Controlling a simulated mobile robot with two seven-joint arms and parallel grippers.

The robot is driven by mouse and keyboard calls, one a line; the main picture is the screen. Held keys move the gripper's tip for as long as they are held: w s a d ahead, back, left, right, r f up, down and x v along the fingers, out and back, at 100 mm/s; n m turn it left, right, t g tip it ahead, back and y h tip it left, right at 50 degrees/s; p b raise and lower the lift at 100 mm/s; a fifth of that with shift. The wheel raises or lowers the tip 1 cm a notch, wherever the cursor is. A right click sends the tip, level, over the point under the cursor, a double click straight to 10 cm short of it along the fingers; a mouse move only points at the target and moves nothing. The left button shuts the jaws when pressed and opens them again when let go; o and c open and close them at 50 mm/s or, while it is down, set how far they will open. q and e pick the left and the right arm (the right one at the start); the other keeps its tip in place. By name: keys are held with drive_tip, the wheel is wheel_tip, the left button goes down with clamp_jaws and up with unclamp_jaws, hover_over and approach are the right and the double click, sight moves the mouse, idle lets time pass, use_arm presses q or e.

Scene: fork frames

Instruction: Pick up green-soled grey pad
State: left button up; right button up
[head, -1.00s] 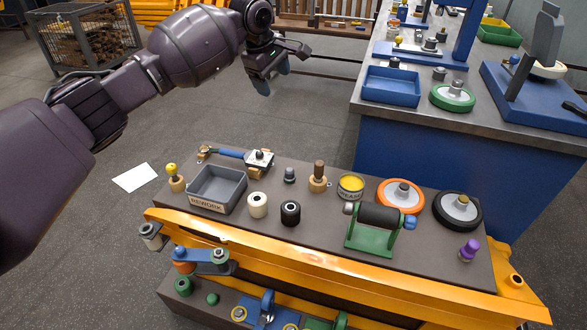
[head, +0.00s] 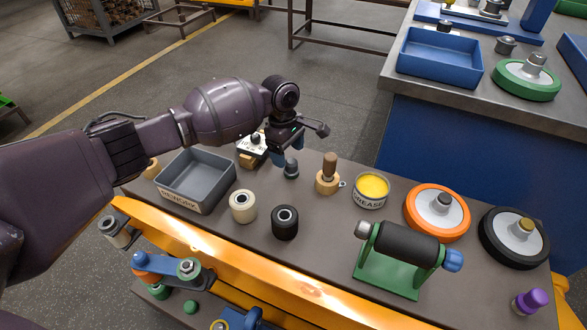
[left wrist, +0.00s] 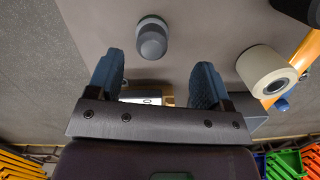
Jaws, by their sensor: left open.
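The small grey pad (head: 291,168) stands on the cart top (head: 320,222) in the head view, just under and beside my left gripper. In the left wrist view it is a rounded dark grey piece (left wrist: 152,40) with a thin greenish edge at its base. My left gripper (head: 286,150) is open and empty. In the left wrist view its two blue fingers (left wrist: 157,78) are spread wide, and the pad lies beyond their tips, roughly between their lines. The fingers appear apart from the pad. My right gripper is not in view.
A grey rework bin (head: 196,180), a cream roller (head: 243,206), a black roller (head: 285,222), a wooden-handled piece (head: 328,176) and a grease tin (head: 370,189) stand nearby. An orange-rimmed wheel (head: 437,212) sits further right.

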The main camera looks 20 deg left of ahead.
sight(290, 161)
use_arm(q)
drive_tip(key=shift+f, duration=0.65)
drive_tip(key=f, duration=0.1)
drive_tip(key=f+b, duration=0.2)
drive_tip(key=shift+w+d+f, duration=0.25)
drive_tip(key=shift+f+b, duration=0.45)
drive_tip(key=shift+b, duration=0.1)
drive_tip(key=shift+w+d, duration=0.1)
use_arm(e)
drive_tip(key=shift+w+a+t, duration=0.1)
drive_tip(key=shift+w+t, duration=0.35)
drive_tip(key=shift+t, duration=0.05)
use_arm(q)
drive_tip(key=shift+r, duration=0.15)
drive_tip(key=c, duration=1)
wheel_tip(290, 161, up, 7)
drive_tip(key=p, duration=0.3)
drive_tip(key=shift+w, duration=0.15)
drive_tip(key=shift+r+p, duration=2.3)
drive_tip(key=shift+r, duration=4.2)
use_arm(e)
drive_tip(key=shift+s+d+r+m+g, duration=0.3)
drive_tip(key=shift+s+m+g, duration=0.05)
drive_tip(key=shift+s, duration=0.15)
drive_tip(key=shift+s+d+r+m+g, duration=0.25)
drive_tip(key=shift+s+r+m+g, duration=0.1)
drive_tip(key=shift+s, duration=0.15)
